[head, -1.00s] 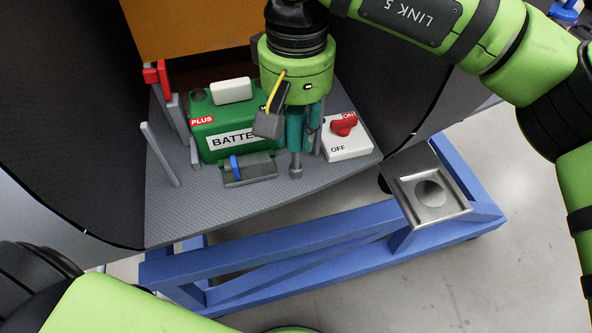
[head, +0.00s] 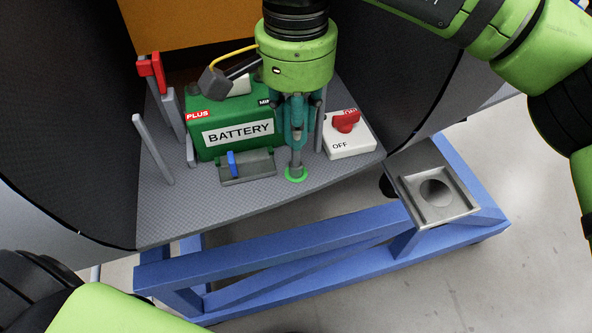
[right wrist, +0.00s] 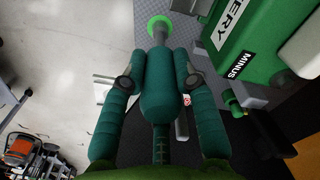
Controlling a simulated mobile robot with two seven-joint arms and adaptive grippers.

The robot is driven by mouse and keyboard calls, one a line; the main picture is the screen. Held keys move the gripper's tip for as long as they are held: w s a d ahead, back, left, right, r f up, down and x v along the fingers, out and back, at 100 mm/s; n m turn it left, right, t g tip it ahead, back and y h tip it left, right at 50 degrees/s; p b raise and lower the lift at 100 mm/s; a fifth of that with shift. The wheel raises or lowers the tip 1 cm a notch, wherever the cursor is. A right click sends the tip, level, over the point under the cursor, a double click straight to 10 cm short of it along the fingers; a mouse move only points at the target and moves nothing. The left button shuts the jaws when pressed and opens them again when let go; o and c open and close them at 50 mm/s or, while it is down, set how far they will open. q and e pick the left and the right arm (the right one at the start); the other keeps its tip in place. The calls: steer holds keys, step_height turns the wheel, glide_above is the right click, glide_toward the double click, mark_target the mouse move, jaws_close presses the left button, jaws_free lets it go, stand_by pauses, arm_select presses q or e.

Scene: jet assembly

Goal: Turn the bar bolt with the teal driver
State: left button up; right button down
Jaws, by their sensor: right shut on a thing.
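My right gripper (head: 297,120) points down above the front edge of the grey shelf and is shut on the teal driver (head: 296,155). The driver stands upright, its grey tip down at a bright green disc (head: 296,174) by the shelf edge. In the right wrist view the teal gripper fingers flank the driver (right wrist: 159,85), and its tip reaches the green disc (right wrist: 160,26). I cannot make out the bar bolt itself; the tip covers the middle of the disc. My left gripper is not in view.
A green battery (head: 236,128) stands left of the driver, behind a grey clamp bar (head: 248,167) with a blue part. A white switch box (head: 348,147) with a red knob is close on the right. A red-topped post (head: 151,67) stands left. A blue frame (head: 320,248) runs below.

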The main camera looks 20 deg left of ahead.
steer(key=shift+m, duration=0.4)
steer(key=shift+r, duration=0.15)
steer(key=shift+r+p, duration=2.1)
steer(key=shift+r, duration=0.35)
steer(key=shift+f, duration=0.1)
